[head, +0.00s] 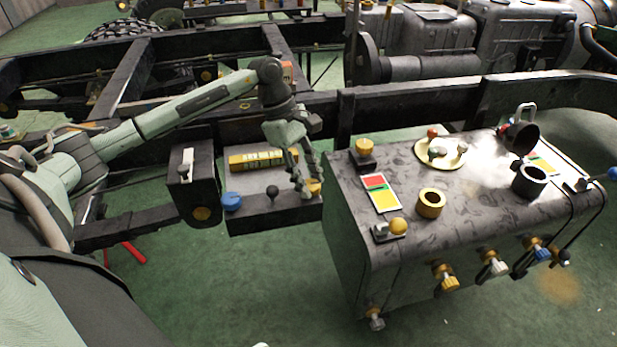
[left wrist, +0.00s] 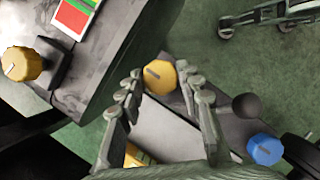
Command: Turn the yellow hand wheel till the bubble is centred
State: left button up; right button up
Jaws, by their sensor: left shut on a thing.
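The yellow hand wheel (head: 316,187) sits at the right end of a small dark bracket, beside a larger dark tank. It also shows in the left wrist view (left wrist: 159,76), between the fingertips. My left gripper (head: 304,191) reaches down from above and is shut on the wheel. The fingers hide part of the wheel in the head view. A yellow level (head: 250,161) with pale windows lies on the grey plate behind the wheels. The bubble is too small to make out. In the left wrist view only a bit of the level shows. My right gripper is out of view.
A blue wheel (head: 231,201) and a black ball knob (head: 272,192) stand on the same bracket. The tank (head: 400,215) close on the right carries several knobs, cups and a red-yellow label (head: 379,193). Chassis rails (head: 120,80) run behind. Green floor lies in front.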

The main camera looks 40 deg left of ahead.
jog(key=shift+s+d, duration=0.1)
